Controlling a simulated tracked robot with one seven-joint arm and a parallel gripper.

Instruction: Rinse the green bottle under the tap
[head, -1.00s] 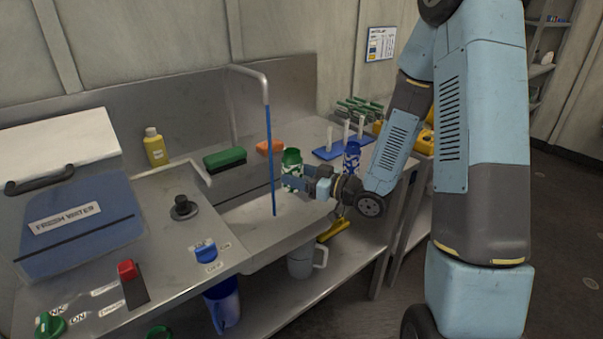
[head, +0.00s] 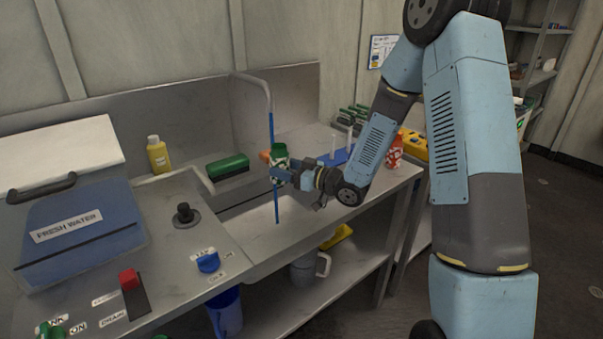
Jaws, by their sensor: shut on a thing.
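My gripper (head: 280,173) is shut on the green bottle (head: 279,151), a green bottle with white patches, and holds it roughly upright above the sink basin (head: 257,228). The tap (head: 256,84) is a bent grey pipe on the back wall. A thin blue stream (head: 276,207) falls from it into the basin. In the picture the stream meets the bottle and gripper and shows again below them. I cannot tell whether the water strikes the bottle or passes beside it. The bottle's lower part is largely hidden by my gripper.
A yellow bottle (head: 157,155), green brush (head: 228,167) and black knob (head: 184,215) are left of the basin. A blue knob (head: 208,261) and red switch (head: 129,279) sit in front. A blue peg rack (head: 336,159) and red patterned bottle (head: 395,151) stand right, near my arm.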

